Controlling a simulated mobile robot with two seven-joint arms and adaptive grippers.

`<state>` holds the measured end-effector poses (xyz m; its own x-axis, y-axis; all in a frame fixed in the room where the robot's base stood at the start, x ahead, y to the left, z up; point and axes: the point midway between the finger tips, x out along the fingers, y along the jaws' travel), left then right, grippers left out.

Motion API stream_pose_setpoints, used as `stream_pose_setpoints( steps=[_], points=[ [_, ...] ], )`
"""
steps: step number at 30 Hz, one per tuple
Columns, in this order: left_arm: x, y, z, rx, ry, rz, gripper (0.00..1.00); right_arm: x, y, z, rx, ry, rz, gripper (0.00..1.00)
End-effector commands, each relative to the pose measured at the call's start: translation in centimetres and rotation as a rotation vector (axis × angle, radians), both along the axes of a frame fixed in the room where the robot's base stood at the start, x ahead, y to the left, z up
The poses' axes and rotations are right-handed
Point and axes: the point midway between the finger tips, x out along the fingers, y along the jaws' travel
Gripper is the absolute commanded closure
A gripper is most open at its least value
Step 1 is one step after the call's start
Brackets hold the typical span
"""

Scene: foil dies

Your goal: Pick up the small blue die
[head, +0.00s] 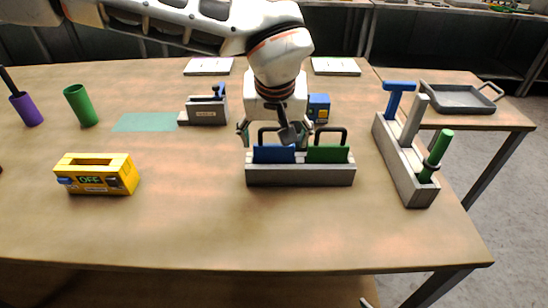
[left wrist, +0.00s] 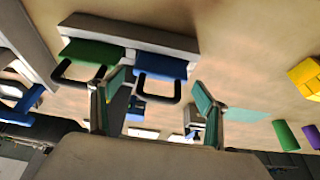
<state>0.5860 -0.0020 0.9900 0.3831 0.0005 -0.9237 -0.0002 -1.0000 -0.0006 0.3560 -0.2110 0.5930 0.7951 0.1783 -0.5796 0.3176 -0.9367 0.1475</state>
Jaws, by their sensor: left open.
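The small blue die (head: 273,154) stands in a grey rack (head: 300,176) beside a green die (head: 328,154). Each has a dark loop handle. The blue die also shows in the left wrist view (left wrist: 160,66), with its handle between my fingers in the picture. My left gripper (head: 273,132) is open and empty, just behind and above the blue die. In the left wrist view, its teal fingers (left wrist: 153,95) are spread to either side of the blue die's handle. Whether they touch it I cannot tell. My right gripper is out of view.
A yellow box marked OFF (head: 97,175) is at left. A grey rack (head: 412,175) with upright blue, grey and green handled pieces stands at right. A small blue box (head: 318,107) and a grey device (head: 205,112) are behind. The front table is clear.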

Motion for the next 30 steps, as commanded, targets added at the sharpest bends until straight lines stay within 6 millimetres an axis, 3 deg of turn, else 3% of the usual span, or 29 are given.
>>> stream_pose_setpoints(
  steps=[9,17,23,30],
  points=[
    [1.6,0.2,-4.1,0.000,0.004,0.001,0.25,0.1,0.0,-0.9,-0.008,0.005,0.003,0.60],
    [1.8,0.2,-4.4,-0.001,0.000,0.001,0.25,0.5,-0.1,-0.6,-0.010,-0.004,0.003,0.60],
    [1.8,0.2,-4.4,-0.001,0.001,0.000,0.69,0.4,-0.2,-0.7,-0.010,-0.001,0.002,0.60],
    [1.8,0.2,-4.3,-0.001,-0.001,0.001,0.69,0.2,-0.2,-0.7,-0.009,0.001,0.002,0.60]
  ],
)
